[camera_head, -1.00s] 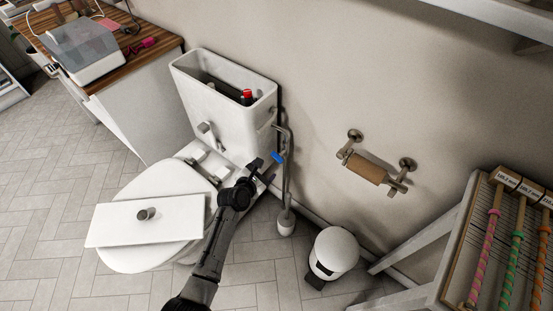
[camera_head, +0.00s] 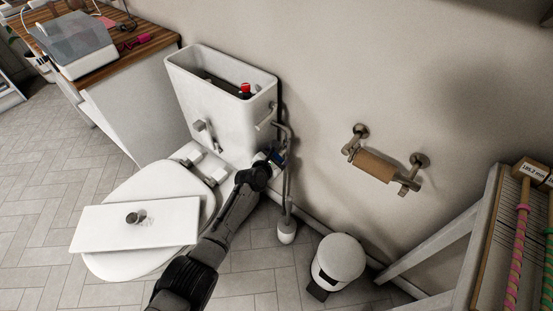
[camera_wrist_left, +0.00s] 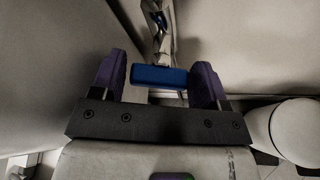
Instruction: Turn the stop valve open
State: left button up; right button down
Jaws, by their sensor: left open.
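The stop valve's blue handle (camera_wrist_left: 159,76) lies crosswise between the two purple fingers of my left gripper (camera_wrist_left: 160,82) in the left wrist view. The fingers are apart, with a gap at the handle's left end; the right end is close to the right finger, and I cannot tell if they touch. In the head view my left gripper (camera_head: 274,158) is at the valve beside the tank and hides most of the handle. The metal supply pipe (camera_head: 289,185) runs down the wall there. My right gripper is not in view.
The open toilet tank (camera_head: 222,105) stands left of the valve, its lid (camera_head: 100,224) lying on the toilet seat. A paper roll holder (camera_head: 376,166) is on the wall.

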pick_arm(q)
jog(key=c, duration=0.6)
jog(key=shift+c, duration=0.2)
